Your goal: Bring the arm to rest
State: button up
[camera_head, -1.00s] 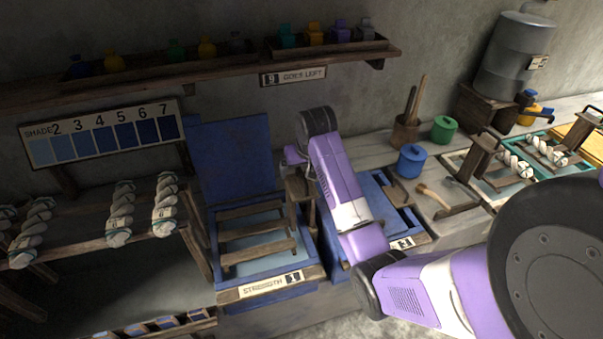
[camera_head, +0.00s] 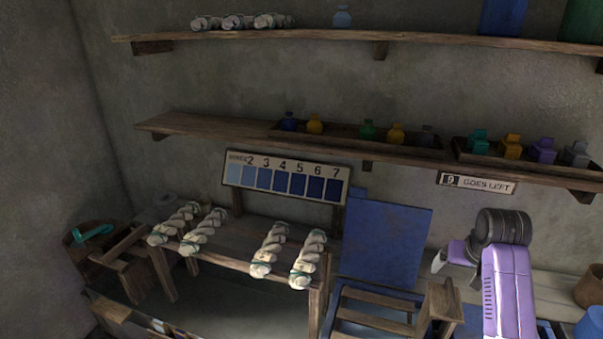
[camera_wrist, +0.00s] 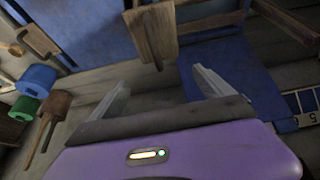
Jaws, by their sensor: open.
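My gripper (camera_wrist: 158,88) is open, with its two pale fingers apart and nothing between them. In the head view, my gripper (camera_head: 439,262) hangs at the end of my purple arm, just above a wooden upright (camera_head: 440,302) by the blue vat. In the wrist view a wooden block with a peg (camera_wrist: 152,35) lies beyond the fingertips; I cannot tell whether anything touches it. The blue vat's raised lid (camera_head: 386,243) stands left of my gripper.
A rack (camera_head: 235,243) with several white twisted skeins stands to the left, under a shade card (camera_head: 286,178). A shelf (camera_head: 205,124) with small bottles runs above my arm. A blue pot (camera_wrist: 38,78) and a green pot (camera_wrist: 23,108) show in the wrist view.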

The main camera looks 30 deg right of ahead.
jog(key=w+d+r+t+h, duration=0.3)
jog(key=w+d+r, duration=0.1)
jog(key=r, duration=0.2)
jog(key=s+a+f+n+t+h+b, duration=0.2)
jog(key=a+t, duration=0.6)
jog(key=a, duration=1.4)
jog(key=s+a+f+n+y+b, duration=0.2)
jog(key=s+a+f+n+y, duration=0.1)
jog(key=s+a, duration=0.9)
jog(key=s+a+f+n+y+b, duration=0.3)
jog(key=s+a+f+n+y, duration=0.1)
jog(key=s+a, duration=0.8)
jog(key=shift+s+a+f+n+y, duration=0.15)
jog(key=shift+s+a+n+y, duration=0.3)
jog(key=shift+y, duration=0.55)
